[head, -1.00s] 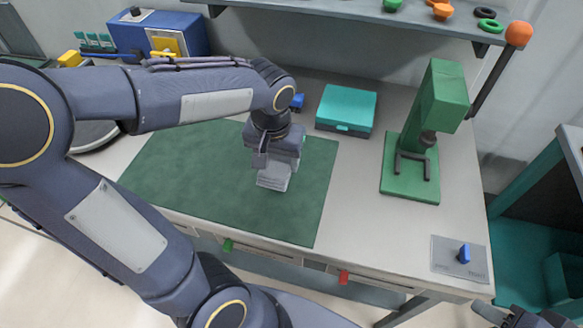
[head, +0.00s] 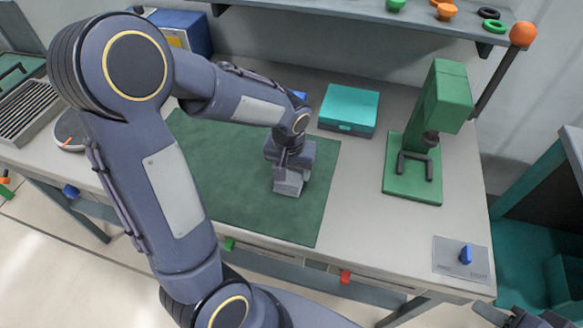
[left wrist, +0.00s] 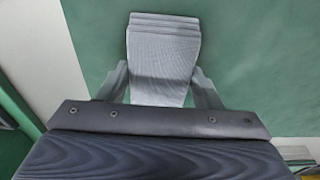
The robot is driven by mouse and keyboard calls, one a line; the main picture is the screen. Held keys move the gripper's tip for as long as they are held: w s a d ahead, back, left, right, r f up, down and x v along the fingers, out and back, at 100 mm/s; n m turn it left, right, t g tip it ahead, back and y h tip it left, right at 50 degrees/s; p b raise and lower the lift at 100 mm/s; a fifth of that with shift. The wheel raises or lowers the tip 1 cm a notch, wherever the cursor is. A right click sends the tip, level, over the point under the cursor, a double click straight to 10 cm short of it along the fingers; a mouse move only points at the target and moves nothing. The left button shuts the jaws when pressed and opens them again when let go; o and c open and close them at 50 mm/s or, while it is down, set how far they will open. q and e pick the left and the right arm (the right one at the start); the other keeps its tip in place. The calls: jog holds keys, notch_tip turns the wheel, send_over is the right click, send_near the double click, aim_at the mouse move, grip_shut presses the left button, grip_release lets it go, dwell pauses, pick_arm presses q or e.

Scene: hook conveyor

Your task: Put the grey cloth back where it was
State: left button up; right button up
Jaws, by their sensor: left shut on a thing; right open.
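The grey cloth (head: 288,183) is a small folded stack. My left gripper (head: 285,170) is over the green mat (head: 220,165) and shut on the cloth, which shows below its fingers. In the left wrist view the cloth (left wrist: 163,55) sits between the two fingers (left wrist: 160,88), with its layered folded edge at the top and the green mat behind it. I cannot tell whether the cloth touches the mat. My right gripper (head: 518,317) is only partly visible at the bottom right corner, open and away from the table.
A teal box (head: 348,108) stands behind the mat. A green press (head: 436,110) stands to its right. A blue switch (head: 465,254) on a grey plate is at the front right. A shelf (head: 350,14) runs above the back edge. The table between mat and press is clear.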

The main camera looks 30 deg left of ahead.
aim_at(290, 176)
pick_arm(q)
jog(key=shift+f, duration=0.25)
jog(key=o, duration=1)
jog(key=shift+r, duration=0.1)
jog(key=shift+c, duration=0.2)
notch_tip(290, 176, up, 12)
jog(key=s, duration=0.2)
jog(key=s+d+m+t+h, duration=0.1)
jog(key=s+d+t+h, duration=0.3)
jog(key=s, duration=1)
jog(key=shift+s+p, duration=0.4)
